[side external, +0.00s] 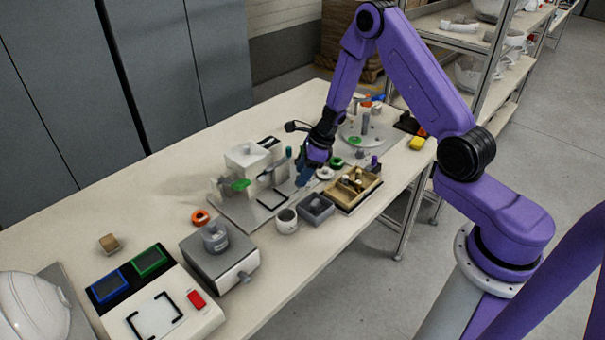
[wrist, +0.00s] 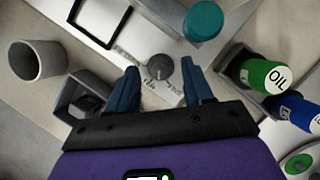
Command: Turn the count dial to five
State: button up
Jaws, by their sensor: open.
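The count dial is a small dark grey knob (wrist: 162,67) on a pale plate, seen from above in the wrist view. Printed marks curve around it, too small and blurred to read, and I cannot tell which number it points at. My gripper (wrist: 161,72) is open, with one blue finger to each side of the dial in this view. No contact shows, and I cannot tell how far the fingertips are above the plate. In the side external view my gripper (side external: 304,178) points down over the pale base plate (side external: 235,210); the dial is hidden there.
A teal cylinder (wrist: 203,20) stands close beyond the dial. A green OIL bottle (wrist: 262,75) and a blue bottle (wrist: 297,112) are on the right. A grey cup (wrist: 37,60) and a dark open box (wrist: 80,93) are on the left. A wooden tray (side external: 374,187) lies nearby.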

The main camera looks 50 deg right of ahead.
jog(key=shift+w+a+f, duration=0.1)
jog(key=shift+w+f, duration=0.05)
jog(key=shift+f, duration=0.3)
grip_shut()
jog(key=shift+n, duration=0.3)
jog(key=shift+w+n+g+y, duration=0.1)
jog(key=shift+n+g+y, duration=0.3)
jog(key=shift+n, duration=0.95)
jog(key=shift+n+g+y, duration=0.1)
jog(key=shift+n+g, duration=0.5)
jog(key=shift+n, duration=0.75)
